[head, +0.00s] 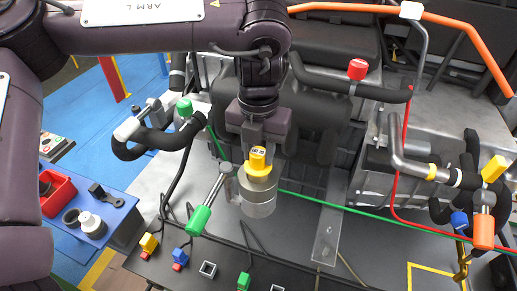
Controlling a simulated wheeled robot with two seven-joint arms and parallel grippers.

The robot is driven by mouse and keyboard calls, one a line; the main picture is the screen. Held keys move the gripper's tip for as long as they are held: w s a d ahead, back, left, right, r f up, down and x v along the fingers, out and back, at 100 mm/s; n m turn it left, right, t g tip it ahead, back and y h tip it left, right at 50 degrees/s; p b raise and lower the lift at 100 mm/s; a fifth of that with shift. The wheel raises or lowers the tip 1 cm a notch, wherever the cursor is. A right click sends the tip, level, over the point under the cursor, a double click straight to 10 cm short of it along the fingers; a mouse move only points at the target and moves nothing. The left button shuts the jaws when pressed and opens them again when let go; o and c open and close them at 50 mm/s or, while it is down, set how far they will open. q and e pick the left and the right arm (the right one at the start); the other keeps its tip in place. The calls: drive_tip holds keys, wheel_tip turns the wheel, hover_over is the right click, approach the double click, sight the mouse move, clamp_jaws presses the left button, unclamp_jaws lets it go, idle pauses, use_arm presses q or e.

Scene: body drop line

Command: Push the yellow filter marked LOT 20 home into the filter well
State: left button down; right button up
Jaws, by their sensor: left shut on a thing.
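The yellow filter (258,162) shows at the middle of the head view, with a small dark label too small to read surely. It stands upright over a grey metal cylinder with a pale top, which looks like the filter well (259,204). My left gripper (263,143) comes down from above and is shut on the filter. The fingers hide part of its top. I cannot tell how deep the filter sits in the well. My right gripper is not in view.
A green-ended handle (200,219) stands close left of the well. Green and red lines and black hoses cross the engine area. A red-capped hose (357,69) is behind right. Yellow, blue and green connectors lie in front. A blue side table (122,214) holds a red bin (57,193).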

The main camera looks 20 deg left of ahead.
use_arm(q)
drive_tip(key=shift+f+b, duration=0.8)
drive_tip(key=shift+f, duration=0.45)
drive_tip(key=c, duration=0.9)
unclamp_jaws()
drive_tip(key=shift+s, duration=0.1)
drive_tip(key=shift+c, duration=0.2)
